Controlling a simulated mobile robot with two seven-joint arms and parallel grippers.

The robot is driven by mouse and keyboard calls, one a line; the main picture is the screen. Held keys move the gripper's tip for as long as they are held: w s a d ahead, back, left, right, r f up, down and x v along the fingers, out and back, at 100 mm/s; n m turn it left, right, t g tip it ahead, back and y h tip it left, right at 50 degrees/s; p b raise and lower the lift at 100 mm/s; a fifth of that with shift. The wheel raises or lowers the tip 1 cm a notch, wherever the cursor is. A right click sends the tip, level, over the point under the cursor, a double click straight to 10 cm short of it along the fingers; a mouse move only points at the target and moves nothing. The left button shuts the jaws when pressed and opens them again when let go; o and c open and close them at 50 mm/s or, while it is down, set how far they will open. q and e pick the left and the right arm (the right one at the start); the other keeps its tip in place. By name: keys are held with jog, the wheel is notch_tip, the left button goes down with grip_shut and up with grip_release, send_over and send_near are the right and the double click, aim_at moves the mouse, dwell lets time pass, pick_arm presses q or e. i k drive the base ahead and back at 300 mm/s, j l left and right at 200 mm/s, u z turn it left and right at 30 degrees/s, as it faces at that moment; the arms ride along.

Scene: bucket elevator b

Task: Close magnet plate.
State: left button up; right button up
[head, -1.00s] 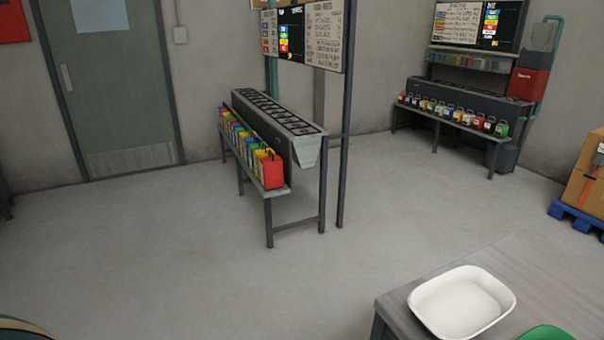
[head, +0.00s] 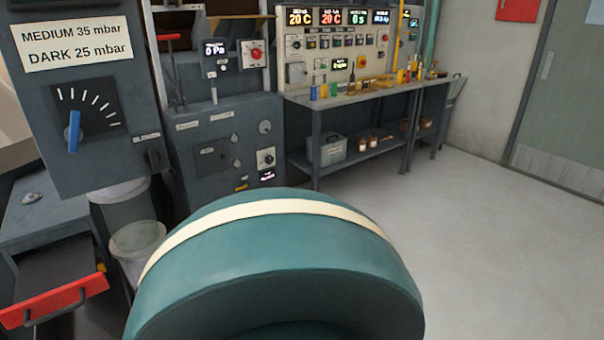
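I cannot tell for sure which part is the magnet plate. A dark drawer-like plate with a red front and a dark handle (head: 55,300) sticks out at the lower left of the head view, below the grey machine housing (head: 85,165). It looks pulled out, but its inner end is partly hidden. Neither gripper is in view.
The housing carries a dial with a blue pointer (head: 73,130) and a pressure label (head: 75,43). Clear cylinders (head: 135,245) stand beside the plate. A grey control cabinet (head: 225,150) and a workbench (head: 365,95) stand behind. The floor at right is clear.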

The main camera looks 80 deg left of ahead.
aim_at(52, 282)
jog(key=u, duration=4.3)
